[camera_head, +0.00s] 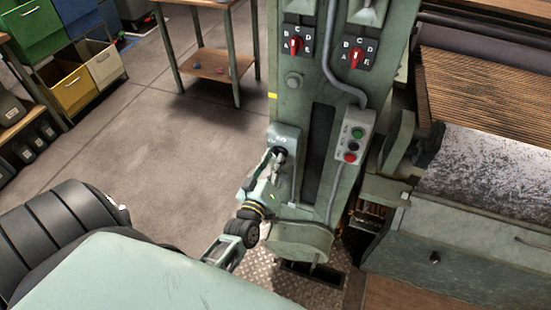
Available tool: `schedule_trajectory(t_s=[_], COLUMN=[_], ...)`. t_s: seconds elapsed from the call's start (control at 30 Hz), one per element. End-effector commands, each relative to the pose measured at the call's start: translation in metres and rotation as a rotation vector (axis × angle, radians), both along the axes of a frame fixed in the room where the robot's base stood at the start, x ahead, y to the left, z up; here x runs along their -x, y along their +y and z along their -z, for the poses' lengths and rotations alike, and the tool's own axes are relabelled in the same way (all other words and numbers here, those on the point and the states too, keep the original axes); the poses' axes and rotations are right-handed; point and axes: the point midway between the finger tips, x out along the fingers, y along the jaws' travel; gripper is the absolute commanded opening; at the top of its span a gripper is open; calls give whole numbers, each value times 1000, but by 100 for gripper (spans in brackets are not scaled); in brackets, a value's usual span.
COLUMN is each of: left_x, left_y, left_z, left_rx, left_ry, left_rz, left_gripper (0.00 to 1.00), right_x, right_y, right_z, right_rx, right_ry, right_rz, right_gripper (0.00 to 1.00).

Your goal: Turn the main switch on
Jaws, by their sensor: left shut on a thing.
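The main switch (287,135) appears to be the grey-green plate with a dark round knob, low on the left side of the green machine column (293,100). My left gripper (279,156) reaches up to it from below. Its fingers are shut on the switch's knob, which they largely hide. The knob's exact angle is too small to tell. My right gripper is out of view.
Two red-handled selector switches (295,45) (356,57) sit higher on the column. A button box (353,136) with green and red buttons is to the right. A roller machine (480,165) stands at right. The floor (165,130) at left is clear.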

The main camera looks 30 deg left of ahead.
Motion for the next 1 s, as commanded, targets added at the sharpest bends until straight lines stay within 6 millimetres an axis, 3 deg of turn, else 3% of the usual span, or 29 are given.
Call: schedule_trajectory(t_s=[0.5,1.0], left_x=[1,1], left_y=[-1,-1], left_z=[1,2], left_rx=[-418,-577], left_ry=[105,142], left_rz=[0,1], left_gripper=[0,0], right_x=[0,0], right_y=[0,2], right_z=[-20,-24], right_rx=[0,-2], right_ry=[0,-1], right_rz=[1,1], right_gripper=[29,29])
